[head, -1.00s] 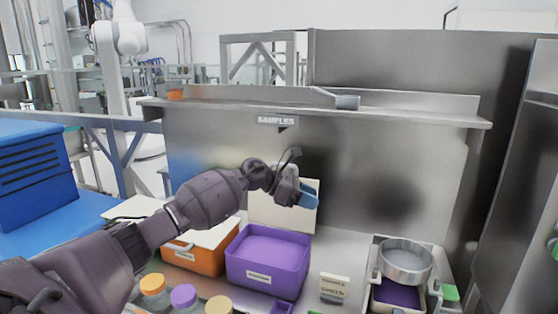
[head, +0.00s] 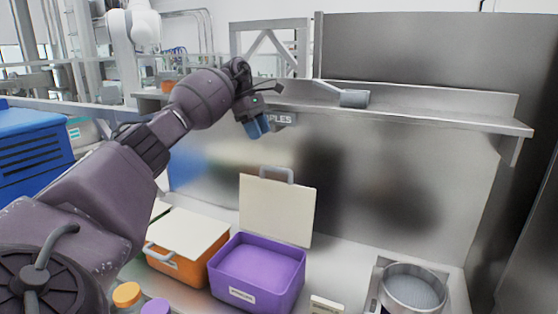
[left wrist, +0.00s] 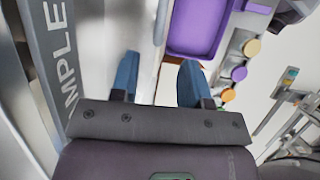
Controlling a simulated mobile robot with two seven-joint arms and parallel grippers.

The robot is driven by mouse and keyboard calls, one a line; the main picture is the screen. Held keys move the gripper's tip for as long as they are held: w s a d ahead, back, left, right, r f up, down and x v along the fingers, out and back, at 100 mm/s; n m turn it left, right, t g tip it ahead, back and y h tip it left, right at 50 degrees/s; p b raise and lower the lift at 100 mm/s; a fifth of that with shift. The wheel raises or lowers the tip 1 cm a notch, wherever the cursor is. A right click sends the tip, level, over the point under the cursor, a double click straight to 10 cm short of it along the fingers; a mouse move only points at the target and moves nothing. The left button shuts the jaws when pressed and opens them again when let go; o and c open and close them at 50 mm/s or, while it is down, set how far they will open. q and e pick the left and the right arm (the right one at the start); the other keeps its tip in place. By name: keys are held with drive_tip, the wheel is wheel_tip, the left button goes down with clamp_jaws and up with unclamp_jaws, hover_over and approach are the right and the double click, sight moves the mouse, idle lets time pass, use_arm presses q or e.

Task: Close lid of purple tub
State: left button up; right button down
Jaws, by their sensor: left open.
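My right gripper is not in view.
An orange tub (head: 178,268) with a cream lid lying on it stands left of the purple tub. A steel shelf (head: 430,108) runs behind, close to my left gripper. A round metal sieve (head: 412,290) stands at the right. Capped jars (head: 127,294) stand at the front left.

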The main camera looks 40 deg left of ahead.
use_arm(q)
drive_tip(key=p+x, duration=0.1)
drive_tip(key=x, duration=0.9)
drive_tip(key=shift+s+f, duration=0.1)
drive_tip(key=shift+f, duration=0.1)
clamp_jaws()
